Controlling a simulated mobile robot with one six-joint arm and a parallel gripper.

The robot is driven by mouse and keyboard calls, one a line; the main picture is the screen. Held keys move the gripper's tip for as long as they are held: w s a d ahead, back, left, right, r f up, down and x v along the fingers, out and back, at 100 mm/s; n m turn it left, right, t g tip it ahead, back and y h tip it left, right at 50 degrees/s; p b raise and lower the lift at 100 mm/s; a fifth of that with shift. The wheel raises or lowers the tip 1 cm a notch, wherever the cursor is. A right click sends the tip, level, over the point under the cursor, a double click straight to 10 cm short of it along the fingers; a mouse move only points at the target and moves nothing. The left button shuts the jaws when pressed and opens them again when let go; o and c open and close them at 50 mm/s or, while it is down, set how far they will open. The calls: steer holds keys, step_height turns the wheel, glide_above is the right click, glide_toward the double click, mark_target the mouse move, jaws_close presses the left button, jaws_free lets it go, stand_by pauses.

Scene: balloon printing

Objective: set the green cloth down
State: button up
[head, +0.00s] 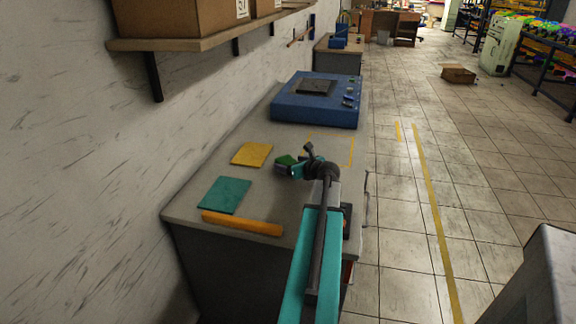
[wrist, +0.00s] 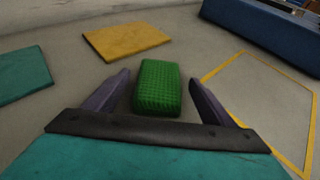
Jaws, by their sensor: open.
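The green cloth (wrist: 158,87) is a thick, textured green block. In the wrist view it lies between the two fingers of my gripper (wrist: 160,92), with a gap on each side. It appears to rest on the grey table, though its underside is hidden. My gripper is open around it. In the head view the green cloth (head: 286,160) shows small at the tip of my gripper (head: 285,166), partly covered by it.
A yellow square (head: 252,154) and a teal square (head: 224,195) lie flat to the left on the table (head: 185,212). An orange roll (head: 242,223) lies at the near edge. A blue machine (head: 316,110) stands beyond. A yellow taped outline (wrist: 240,56) marks bare tabletop to the right.

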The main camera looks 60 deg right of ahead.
steer(key=shift+w+d+f, duration=0.1)
steer(key=shift+w+d, duration=0.05)
steer(key=shift+w, duration=0.1)
stand_by(0.4)
steer(key=c, duration=1.2)
steer(key=shift+c, duration=0.2)
